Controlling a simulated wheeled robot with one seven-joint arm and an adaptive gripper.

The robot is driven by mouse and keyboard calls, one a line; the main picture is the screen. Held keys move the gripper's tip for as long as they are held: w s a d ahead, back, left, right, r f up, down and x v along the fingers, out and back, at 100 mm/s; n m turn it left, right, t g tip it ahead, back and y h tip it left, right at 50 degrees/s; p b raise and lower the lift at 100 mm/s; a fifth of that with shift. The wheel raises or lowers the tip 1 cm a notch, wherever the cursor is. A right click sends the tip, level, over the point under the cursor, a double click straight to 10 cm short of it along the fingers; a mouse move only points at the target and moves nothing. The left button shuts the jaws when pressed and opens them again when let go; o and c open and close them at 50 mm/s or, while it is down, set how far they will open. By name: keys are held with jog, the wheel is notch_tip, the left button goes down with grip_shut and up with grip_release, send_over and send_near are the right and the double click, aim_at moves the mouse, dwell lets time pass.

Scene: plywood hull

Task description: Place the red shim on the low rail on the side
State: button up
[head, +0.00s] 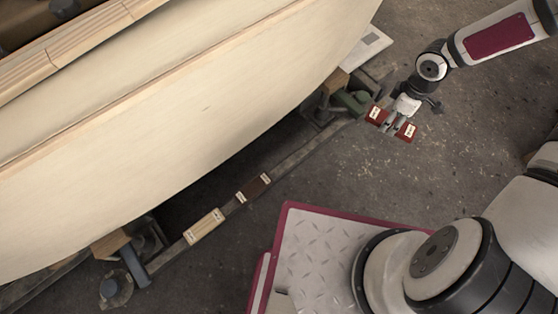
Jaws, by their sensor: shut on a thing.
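The red shim (408,131) is a small red block with pale labels near its two ends. My gripper (391,125) is shut on its middle and holds it at the upper right, beside the right end of the low rail. The gripper hides the middle of the shim. The low rail (298,154) is a narrow grey beam running diagonally along the foot of the plywood hull (200,105). A dark brown shim (253,188) and a pale wood shim (204,226) lie on the rail, towards its lower left.
A green clamp-like part (353,102) and a wooden block (334,83) stand at the rail's right end, close to my gripper. Another support (122,250) stands at the lower left. A pale flat object (367,45) lies beyond. The rail between the brown shim and the green part is bare.

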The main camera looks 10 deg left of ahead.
jog(key=s+a+f+n+p, duration=0.3)
jog(key=s+a+f+n, duration=0.35)
jog(key=f, duration=0.45)
jog(key=s+a+f+n+p, duration=0.2)
jog(key=s+a+f+n, duration=0.5)
jog(key=f, duration=0.4)
jog(key=b, duration=0.5)
send_over(298, 155)
jog(key=shift+w+a+f+n, duration=0.1)
jog(key=shift+f+n, duration=0.25)
jog(key=shift+f, duration=0.35)
jog(key=shift+f+b, duration=1)
jog(key=shift+f, duration=0.7)
jog(key=shift+f, duration=0.1)
jog(key=o, duration=1.2)
notch_tip(298, 155, up, 8)
jog(key=p, duration=0.3)
jog(key=shift+f, duration=0.1)
